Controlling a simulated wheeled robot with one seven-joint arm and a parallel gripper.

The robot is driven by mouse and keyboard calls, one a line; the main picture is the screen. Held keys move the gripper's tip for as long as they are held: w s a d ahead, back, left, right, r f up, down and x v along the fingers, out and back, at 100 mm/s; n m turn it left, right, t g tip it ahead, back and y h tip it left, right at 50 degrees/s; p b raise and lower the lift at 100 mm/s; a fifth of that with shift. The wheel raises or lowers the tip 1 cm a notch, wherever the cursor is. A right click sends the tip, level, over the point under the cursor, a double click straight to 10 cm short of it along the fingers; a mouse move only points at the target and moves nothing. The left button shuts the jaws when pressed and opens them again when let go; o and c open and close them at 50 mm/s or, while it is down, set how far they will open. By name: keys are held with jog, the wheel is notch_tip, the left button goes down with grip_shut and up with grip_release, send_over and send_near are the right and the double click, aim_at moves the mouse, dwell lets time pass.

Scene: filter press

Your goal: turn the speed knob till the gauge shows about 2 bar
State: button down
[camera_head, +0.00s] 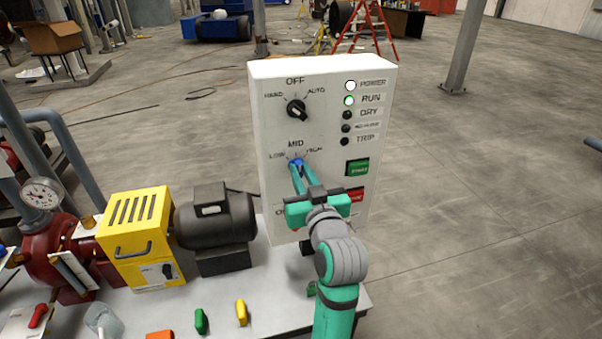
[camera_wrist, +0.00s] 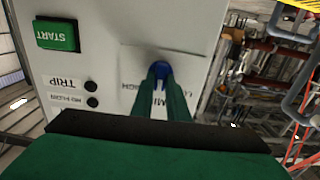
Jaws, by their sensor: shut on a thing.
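The speed knob (camera_wrist: 160,70) is blue and sits on the white control panel (camera_head: 324,210) under the marks LOW, MID and HIGH. My gripper (camera_head: 297,166) is shut on the knob; its two green fingers close on the knob's sides in the wrist view. The fingers hide most of the knob, so its pointer direction cannot be told. The round white gauge (camera_head: 41,194) stands on the red pump (camera_head: 56,240) at the left in the head view. Its needle is too small to read surely.
Above the speed knob is a black HAND-OFF-AUTO selector (camera_head: 297,108). The green RUN lamp (camera_head: 349,100) and the white POWER lamp (camera_head: 350,85) are lit. A green START button (camera_head: 357,167) is right of my gripper. A motor (camera_head: 215,220) and yellow guard (camera_head: 140,235) stand left.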

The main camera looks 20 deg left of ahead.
jog(key=shift+f, duration=0.1)
jog(key=c, duration=1.7)
grip_release()
jog(key=shift+s, duration=0.1)
jog(key=v, duration=1)
jog(key=shift+s+d, duration=0.25)
